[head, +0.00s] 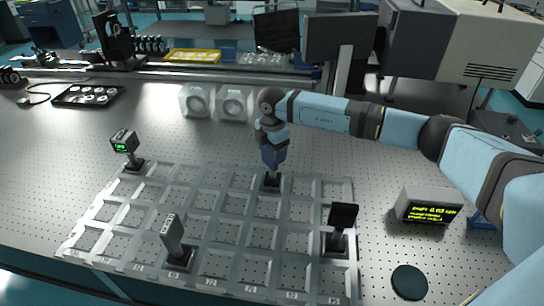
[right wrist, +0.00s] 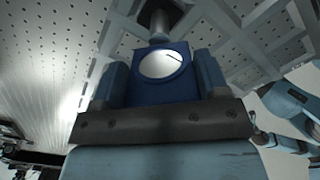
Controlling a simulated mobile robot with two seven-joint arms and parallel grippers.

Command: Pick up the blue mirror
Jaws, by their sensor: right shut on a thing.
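The blue mirror (head: 273,157) is at the far middle part of the grid rack, with its short post and black base (head: 272,181) below it. In the right wrist view the blue mirror (right wrist: 160,88) shows as a blue square mount with a round reflective face. My right gripper (head: 272,150) comes down over it from above. Its two fingers stand on either side of the mount and are shut on it. The mirror looks upright. I cannot tell whether its base touches the rack. My left gripper is not in view.
The grey grid rack (head: 207,229) also holds a small device with a green display (head: 124,143), a grey upright part (head: 171,236) and a black-topped part (head: 342,215). A display box (head: 428,207) and a dark disc (head: 409,282) lie to the right. Two white round-faced units (head: 233,103) stand behind.

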